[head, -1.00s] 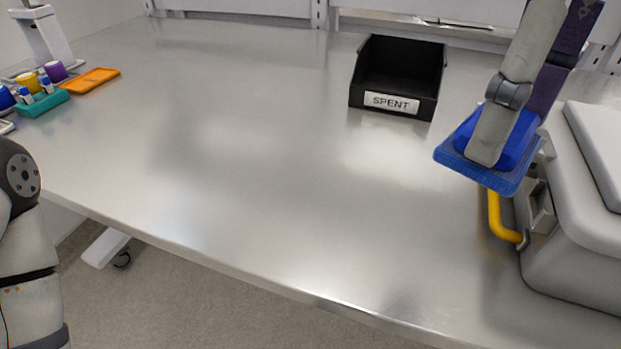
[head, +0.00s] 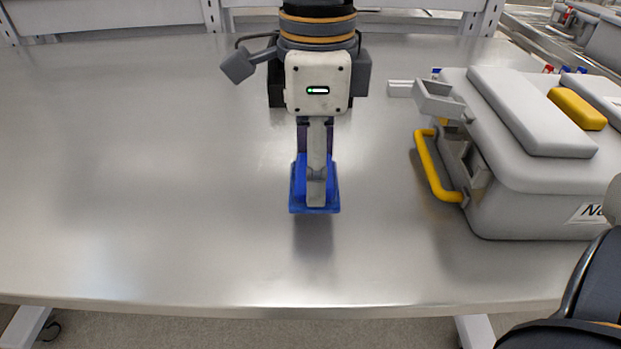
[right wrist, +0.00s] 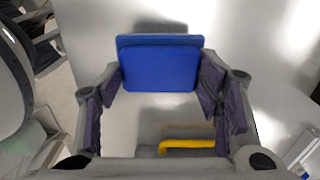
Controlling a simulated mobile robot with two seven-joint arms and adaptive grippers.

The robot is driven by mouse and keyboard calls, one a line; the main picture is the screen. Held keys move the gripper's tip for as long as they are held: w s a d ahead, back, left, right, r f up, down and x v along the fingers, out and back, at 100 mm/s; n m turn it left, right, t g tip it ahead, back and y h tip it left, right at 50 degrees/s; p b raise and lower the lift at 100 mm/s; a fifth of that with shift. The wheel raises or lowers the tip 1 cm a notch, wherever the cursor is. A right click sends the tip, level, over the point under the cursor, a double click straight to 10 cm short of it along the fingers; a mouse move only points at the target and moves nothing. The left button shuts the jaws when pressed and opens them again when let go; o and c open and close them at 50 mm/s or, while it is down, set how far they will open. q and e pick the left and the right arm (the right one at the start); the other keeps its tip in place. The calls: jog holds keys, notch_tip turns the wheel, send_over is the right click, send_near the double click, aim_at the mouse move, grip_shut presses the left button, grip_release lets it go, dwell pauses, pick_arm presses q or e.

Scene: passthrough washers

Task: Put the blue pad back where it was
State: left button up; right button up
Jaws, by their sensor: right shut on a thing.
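The blue pad (head: 297,190) is a flat square with a raised blue block on top. My right gripper (head: 317,185) is shut on that block, pointing down over the middle of the bench. In the right wrist view the pad (right wrist: 160,68) sits between the two fingers of my right gripper (right wrist: 160,85). A shadow lies on the bench just in front of the pad, which seems held a little above the metal; the exact gap is hard to tell. My left gripper is not in view.
A grey washer (head: 540,190) with a yellow handle (head: 435,170) stands to the right of the pad. A black bin (head: 275,90) is mostly hidden behind my right arm. The metal bench (head: 130,180) is bare on the left and in front.

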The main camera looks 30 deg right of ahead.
jog(key=f, duration=0.4)
jog(key=shift+w, duration=0.4)
jog(key=shift+f, duration=0.15)
jog(key=o, duration=1.1)
notch_tip(320, 180, up, 12)
jog(key=shift+r, duration=0.2)
